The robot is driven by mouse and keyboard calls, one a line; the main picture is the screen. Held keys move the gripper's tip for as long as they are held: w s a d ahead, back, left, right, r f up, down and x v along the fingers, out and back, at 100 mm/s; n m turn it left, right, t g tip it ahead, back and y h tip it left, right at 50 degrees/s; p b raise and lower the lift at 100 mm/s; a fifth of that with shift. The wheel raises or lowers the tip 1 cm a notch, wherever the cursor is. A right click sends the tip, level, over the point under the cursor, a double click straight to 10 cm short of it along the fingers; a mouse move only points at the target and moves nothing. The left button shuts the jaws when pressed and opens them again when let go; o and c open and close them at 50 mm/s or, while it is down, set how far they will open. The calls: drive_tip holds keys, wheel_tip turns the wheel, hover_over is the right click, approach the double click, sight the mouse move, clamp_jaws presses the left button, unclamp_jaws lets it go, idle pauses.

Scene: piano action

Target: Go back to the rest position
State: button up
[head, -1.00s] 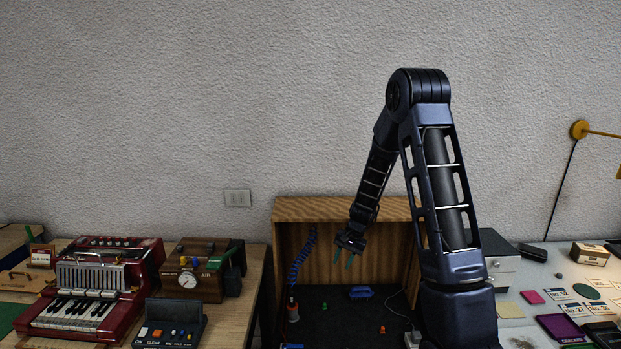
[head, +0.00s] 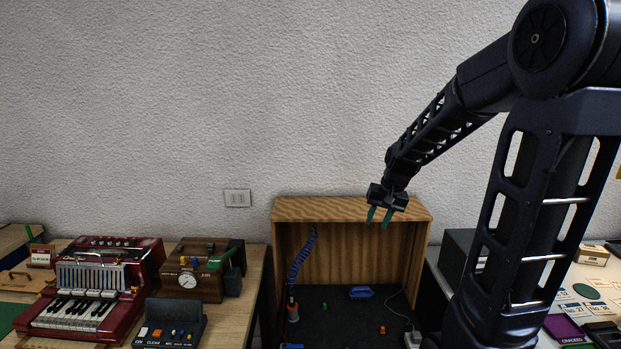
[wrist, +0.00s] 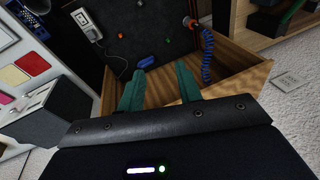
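My gripper (head: 379,215) hangs in front of the upper right part of the open wooden box, with its two green fingers apart and nothing between them. In the wrist view my gripper (wrist: 160,85) shows both green fingers spread, over the box's wooden edge. My arm rises from the lower right of the head view and reaches left and down to the gripper. No rest position is marked in these frames.
The wooden box (head: 350,208) holds a blue object (head: 361,292), small coloured pieces and a coiled blue cord (head: 301,257). A red accordion (head: 92,285) and a brown gauge case (head: 200,270) stand on the left table. Cards lie on the right table.

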drive_tip(key=s+d+r+t+h, duration=0.1)
drive_tip(key=s+d+r, duration=0.1)
drive_tip(key=s, duration=0.4)
drive_tip(key=s+d+r+t, duration=0.1)
drive_tip(key=s+d+r, duration=0.2)
drive_tip(key=s, duration=0.3)
drive_tip(key=s+d+r+n+h, duration=0.1)
drive_tip(key=s+d+r, duration=0.1)
drive_tip(key=s+r, duration=0.2)
drive_tip(key=shift+s+d+t+h, duration=0.3)
drive_tip(key=shift+s+t, duration=0.1)
drive_tip(key=shift+s, duration=0.85)
